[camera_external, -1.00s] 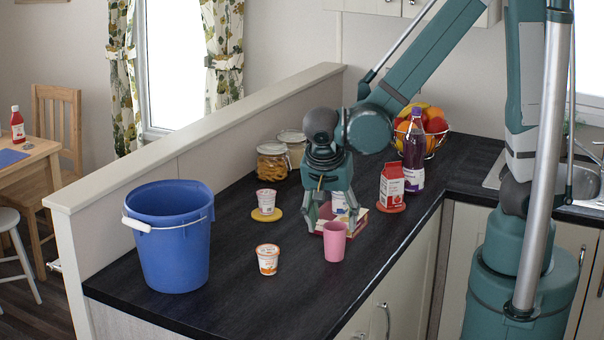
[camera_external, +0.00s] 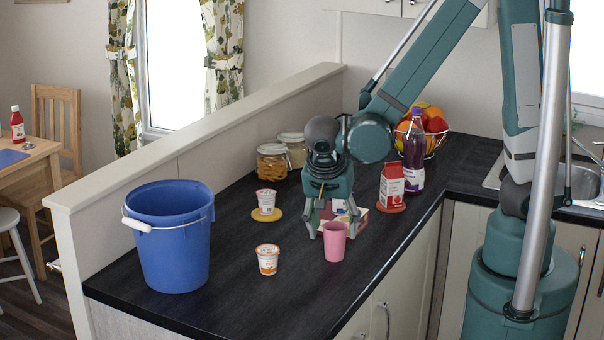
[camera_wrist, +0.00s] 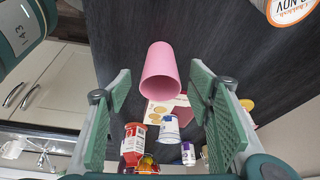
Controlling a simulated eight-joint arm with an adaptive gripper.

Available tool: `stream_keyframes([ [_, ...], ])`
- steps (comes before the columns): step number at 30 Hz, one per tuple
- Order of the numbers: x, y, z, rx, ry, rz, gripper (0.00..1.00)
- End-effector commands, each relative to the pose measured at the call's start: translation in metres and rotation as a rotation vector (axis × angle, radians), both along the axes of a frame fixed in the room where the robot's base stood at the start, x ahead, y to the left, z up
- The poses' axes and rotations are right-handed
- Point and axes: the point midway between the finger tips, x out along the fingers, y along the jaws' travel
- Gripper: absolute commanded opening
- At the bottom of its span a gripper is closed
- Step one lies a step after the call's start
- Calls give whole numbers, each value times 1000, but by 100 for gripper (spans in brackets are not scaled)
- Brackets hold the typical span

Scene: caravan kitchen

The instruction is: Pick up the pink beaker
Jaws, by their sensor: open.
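The pink beaker (camera_external: 335,242) stands upright on the dark worktop, near its front edge. My gripper (camera_external: 332,226) is open and low, just behind the beaker in the outside view. In the wrist view the beaker (camera_wrist: 160,72) shows ahead, between the lines of my two open fingers (camera_wrist: 160,95) and beyond their tips. Nothing is held. It looks apart from both fingers.
A yoghurt cup (camera_external: 268,260) is left of the beaker, another (camera_external: 266,200) farther back. A blue bucket (camera_external: 172,240) stands left.

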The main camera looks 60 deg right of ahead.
Motion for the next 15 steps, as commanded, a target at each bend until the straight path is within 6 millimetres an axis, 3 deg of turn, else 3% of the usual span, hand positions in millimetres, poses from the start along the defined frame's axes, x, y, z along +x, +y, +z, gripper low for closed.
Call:
stream_keyframes([
  [8, 0, -2, -4, 0, 0, 0, 52],
  [15, 2, -8, -21, 0, 0, 0, 52],
])
